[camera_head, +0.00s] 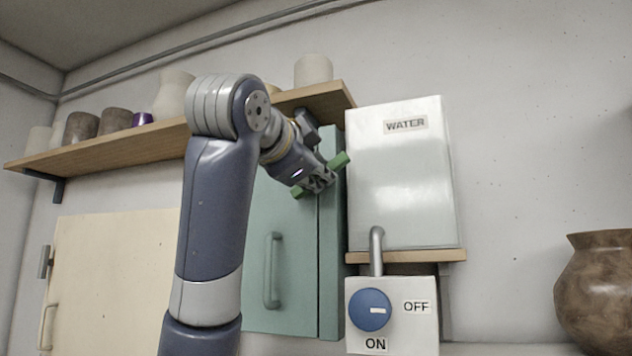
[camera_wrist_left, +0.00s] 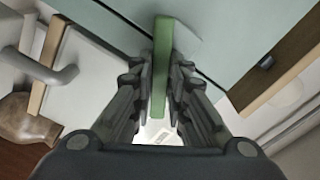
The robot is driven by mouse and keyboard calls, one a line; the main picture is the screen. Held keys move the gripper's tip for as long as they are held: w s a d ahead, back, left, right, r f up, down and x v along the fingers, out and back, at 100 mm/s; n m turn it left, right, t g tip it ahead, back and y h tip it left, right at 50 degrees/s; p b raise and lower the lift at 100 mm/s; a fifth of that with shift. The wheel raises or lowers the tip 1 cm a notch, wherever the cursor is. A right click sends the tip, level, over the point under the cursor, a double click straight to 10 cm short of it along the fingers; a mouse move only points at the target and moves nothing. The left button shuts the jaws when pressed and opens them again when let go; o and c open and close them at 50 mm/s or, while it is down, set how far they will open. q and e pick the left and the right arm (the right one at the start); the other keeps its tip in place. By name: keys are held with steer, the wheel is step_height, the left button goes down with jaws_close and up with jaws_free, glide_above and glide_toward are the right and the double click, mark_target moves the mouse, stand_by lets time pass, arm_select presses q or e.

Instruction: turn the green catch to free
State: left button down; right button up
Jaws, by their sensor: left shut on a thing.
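The green catch (camera_head: 341,160) is a bar near the top of the teal cabinet (camera_head: 293,280), by its right front edge. In the head view it lies at a slant, its right end higher, and my gripper hides its middle. My left gripper (camera_head: 322,180) is shut on it. In the left wrist view the catch (camera_wrist_left: 162,62) stands between the two fingers of my left gripper (camera_wrist_left: 160,95), which touch it from both sides. My right gripper is not in view.
A white WATER tank (camera_head: 400,180) stands just right of the cabinet, above a box with a blue dial (camera_head: 370,309). A wooden shelf (camera_head: 100,152) with pots runs behind my arm. A brown pot (camera_head: 600,290) is at far right.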

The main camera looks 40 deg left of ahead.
arm_select(q)
steer(key=n+b, duration=0.1)
steer(key=n, duration=0.3)
steer(key=n+b, duration=0.1)
steer(key=n, duration=0.1)
steer(key=shift+w+f+b, duration=0.1)
steer(key=shift+f+b, duration=0.2)
steer(key=shift+b, duration=0.05)
steer(key=shift+r+n+b, duration=0.1)
steer(key=shift+n+b, duration=0.65)
steer(key=shift+n, duration=1.95)
steer(key=c, duration=1.6)
jaws_free()
steer(key=shift+o, duration=0.2)
steer(key=shift+r, duration=0.15)
